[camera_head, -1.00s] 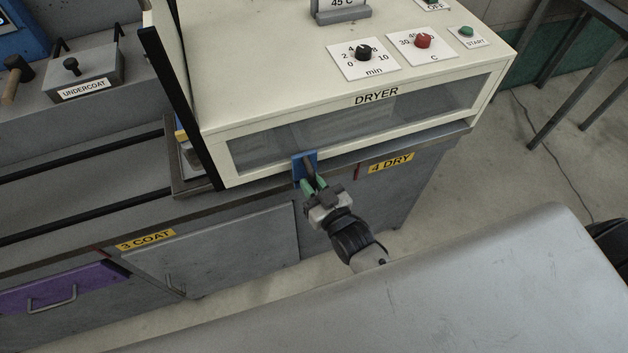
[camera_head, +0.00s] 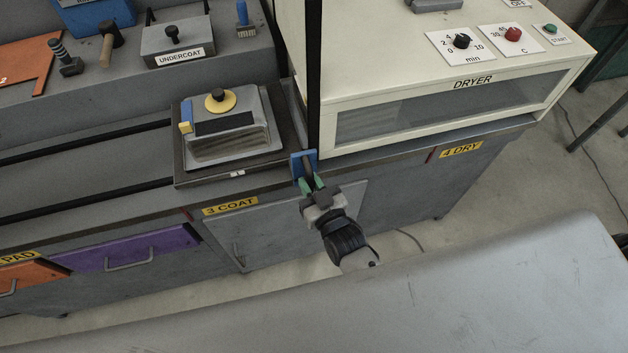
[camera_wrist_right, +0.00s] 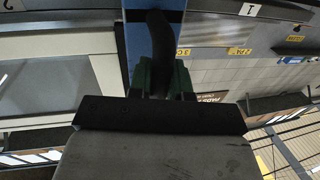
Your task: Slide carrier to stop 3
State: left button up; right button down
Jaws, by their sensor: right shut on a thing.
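The carrier (camera_head: 205,181) is a dark tray on the counter rails, left of the dryer's black front edge. It bears a grey box (camera_head: 225,135) with a yellow-ringed black knob. A small white mark sits on its front rim. A blue plate (camera_head: 297,163) with a dark handle stands at its right front. My right gripper (camera_head: 308,184) is shut on the handle, its green fingertips against it. In the right wrist view the dark handle (camera_wrist_right: 160,40) stands between the green fingers. The yellow "3 COAT" label (camera_head: 230,206) is below the carrier, with a red line at its left. My left gripper is out of view.
The cream dryer (camera_head: 450,118) stands to the right, above the "4 DRY" label (camera_head: 461,149). The black rails (camera_head: 80,146) run clear to the left. An undercoat box (camera_head: 178,40) and brushes sit on the back ledge. A purple drawer (camera_head: 140,250) is below.

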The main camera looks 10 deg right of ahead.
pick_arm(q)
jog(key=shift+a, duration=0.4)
pick_arm(e)
jog(key=shift+a, duration=0.55)
jog(key=c, duration=1.1)
grip_release()
pick_arm(q)
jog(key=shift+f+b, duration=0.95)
jog(key=shift+b, duration=0.05)
pick_arm(e)
jog(key=v, duration=1.1)
jog(key=shift+d, duration=0.1)
